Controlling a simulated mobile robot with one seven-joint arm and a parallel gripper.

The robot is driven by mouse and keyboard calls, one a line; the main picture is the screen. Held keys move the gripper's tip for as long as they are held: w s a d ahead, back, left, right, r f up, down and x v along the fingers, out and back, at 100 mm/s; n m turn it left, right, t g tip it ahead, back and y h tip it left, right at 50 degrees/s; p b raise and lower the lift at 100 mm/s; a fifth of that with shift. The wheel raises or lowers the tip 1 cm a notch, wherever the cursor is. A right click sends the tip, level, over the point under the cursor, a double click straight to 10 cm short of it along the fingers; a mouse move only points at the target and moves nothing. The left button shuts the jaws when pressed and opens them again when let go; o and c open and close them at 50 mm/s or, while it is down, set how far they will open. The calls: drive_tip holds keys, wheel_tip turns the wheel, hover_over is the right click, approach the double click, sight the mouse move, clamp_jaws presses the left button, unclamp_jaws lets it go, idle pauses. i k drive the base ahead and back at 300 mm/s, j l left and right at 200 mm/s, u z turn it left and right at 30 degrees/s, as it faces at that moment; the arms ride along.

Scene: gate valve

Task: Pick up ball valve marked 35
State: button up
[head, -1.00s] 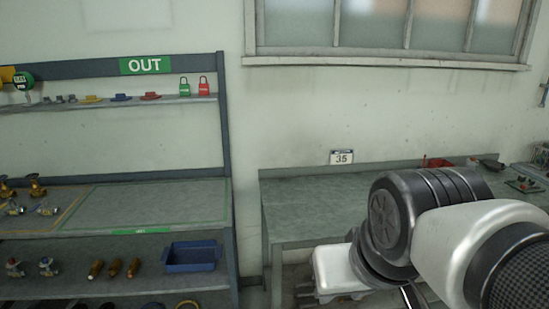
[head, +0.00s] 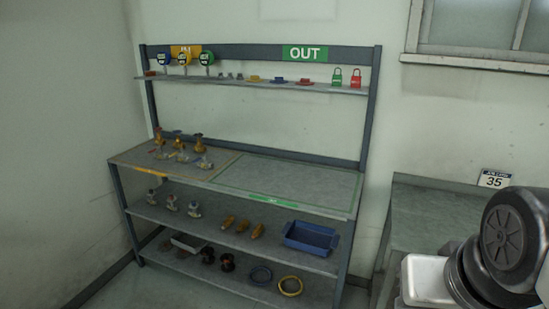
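Several small valves (head: 180,156) stand and lie on the left part of the shelf unit's main top, inside an outlined area. Some are brass-coloured and upright, others silvery with handles. More silvery valves (head: 171,202) stand on the shelf below. They are too small to read any marking, so I cannot tell which one is marked 35. A white card reading 35 (head: 494,180) stands at the back of the bench on the right. My arm fills the lower right corner; my gripper is not visible.
The shelf unit (head: 330,55) has a green OUT sign (head: 305,53) and a clear outlined area (head: 290,185) on its top. A blue bin (head: 311,237) and brass cylinders (head: 243,225) sit below. The grey bench (head: 425,210) stands to the right.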

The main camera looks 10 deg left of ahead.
sight(181, 158)
drive_tip(key=u, duration=1.25)
